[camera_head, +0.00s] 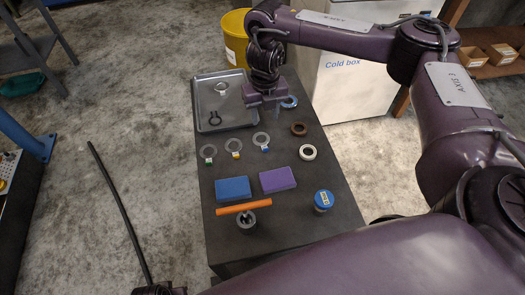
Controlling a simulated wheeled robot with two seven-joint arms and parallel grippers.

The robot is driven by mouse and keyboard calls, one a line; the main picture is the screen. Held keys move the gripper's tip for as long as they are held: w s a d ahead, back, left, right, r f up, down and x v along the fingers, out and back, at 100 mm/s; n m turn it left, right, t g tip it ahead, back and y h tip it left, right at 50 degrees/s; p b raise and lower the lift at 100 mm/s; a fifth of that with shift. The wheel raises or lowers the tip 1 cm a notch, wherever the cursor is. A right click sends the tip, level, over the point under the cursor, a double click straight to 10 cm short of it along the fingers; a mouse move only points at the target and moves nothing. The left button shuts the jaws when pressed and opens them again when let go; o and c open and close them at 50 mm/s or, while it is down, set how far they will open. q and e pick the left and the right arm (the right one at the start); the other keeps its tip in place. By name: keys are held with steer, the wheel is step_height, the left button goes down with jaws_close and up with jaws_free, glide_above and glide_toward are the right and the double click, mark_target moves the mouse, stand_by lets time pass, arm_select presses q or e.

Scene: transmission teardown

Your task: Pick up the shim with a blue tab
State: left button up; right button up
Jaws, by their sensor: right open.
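The shim with a blue tab (262,137) is a thin grey ring lying flat on the dark table, rightmost in a row of three. Its small tab, on the near side, looks blue and white. My right gripper (268,108) points down over the table's far part, beyond this shim and apart from it. It is open, with nothing visibly held, though its fingers are small and partly hard to make out.
Shims with an orange tab (233,145) and a green tab (208,150) lie to the left. A grey tray (207,88) is at the back left. A blue ring (290,101), brown ring (299,129) and white ring (308,152) lie right. Blue (233,189) and purple blocks (277,180) are nearer.

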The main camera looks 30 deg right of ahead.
steer(key=b, duration=0.5)
glide_above(266, 148)
steer(key=f, duration=0.7)
steer(key=shift+w+a+f, duration=0.1)
steer(key=shift+a, duration=0.15)
steer(key=shift+f+b, duration=0.3)
steer(key=shift+b, duration=0.05)
steer(key=shift+d+f+b, duration=0.1)
steer(key=shift+f+b, duration=0.6)
steer(key=shift+f, duration=0.85)
step_height(266, 148, down, 4)
steer(key=shift+d+f+b, duration=0.1)
steer(key=shift+d+b, duration=0.05)
steer(key=shift+b, duration=0.25)
arm_select(q)
steer(key=w+d+r+m+t+h, duration=0.1)
steer(key=w+d+r+t, duration=0.1)
steer(key=r, duration=0.5)
steer(key=shift+w+d+r, duration=0.25)
steer(key=shift+d, duration=0.6)
arm_select(e)
jaws_close()
